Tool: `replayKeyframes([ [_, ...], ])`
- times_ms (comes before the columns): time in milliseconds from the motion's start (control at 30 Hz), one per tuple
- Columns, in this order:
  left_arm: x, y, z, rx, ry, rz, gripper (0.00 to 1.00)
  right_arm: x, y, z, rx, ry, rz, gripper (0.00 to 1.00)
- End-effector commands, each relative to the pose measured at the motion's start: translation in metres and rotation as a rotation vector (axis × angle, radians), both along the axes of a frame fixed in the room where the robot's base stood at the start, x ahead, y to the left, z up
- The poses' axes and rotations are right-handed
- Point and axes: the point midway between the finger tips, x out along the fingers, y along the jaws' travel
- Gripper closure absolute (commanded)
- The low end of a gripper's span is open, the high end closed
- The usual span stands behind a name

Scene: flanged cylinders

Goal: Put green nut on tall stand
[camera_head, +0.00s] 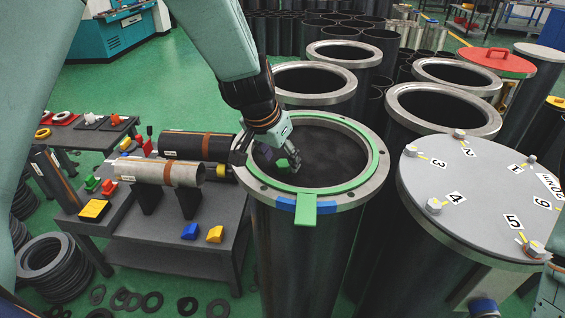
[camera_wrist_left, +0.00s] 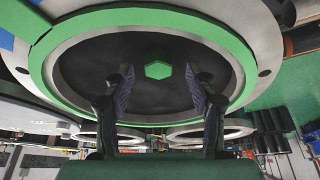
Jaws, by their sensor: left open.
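The green nut (camera_head: 282,163) is a small hexagon on the dark inner surface of the flanged cylinder with a green ring (camera_head: 310,196). In the left wrist view, the nut (camera_wrist_left: 158,70) shows beyond and between the fingertips, with dark space on both sides. My left gripper (camera_head: 280,160) reaches down into this cylinder's mouth, fingers close to the nut. The gripper (camera_wrist_left: 160,78) is open, its two purple-padded fingers apart. In the head view the fingers partly hide the nut's surroundings. I cannot tell which thing is the tall stand. My right gripper is not in view.
Open flanged cylinders (camera_head: 314,83) stand behind. A grey numbered lid (camera_head: 480,205) covers the cylinder on the right. A dark table (camera_head: 180,250) on the left holds pipes and coloured blocks. Black rings (camera_head: 55,268) lie on the green floor.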

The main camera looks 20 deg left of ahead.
Motion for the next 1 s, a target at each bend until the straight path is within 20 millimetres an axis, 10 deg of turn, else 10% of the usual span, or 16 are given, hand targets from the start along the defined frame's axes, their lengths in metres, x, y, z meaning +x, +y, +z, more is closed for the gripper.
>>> replayKeyframes([
  [400,0.0043,-0.0014,-0.0115,0.000,0.000,-0.001,0.45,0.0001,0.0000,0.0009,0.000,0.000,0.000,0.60],
  [1000,0.0042,-0.0014,-0.0115,0.000,0.000,0.000,0.96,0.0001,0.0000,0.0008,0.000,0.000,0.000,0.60],
])
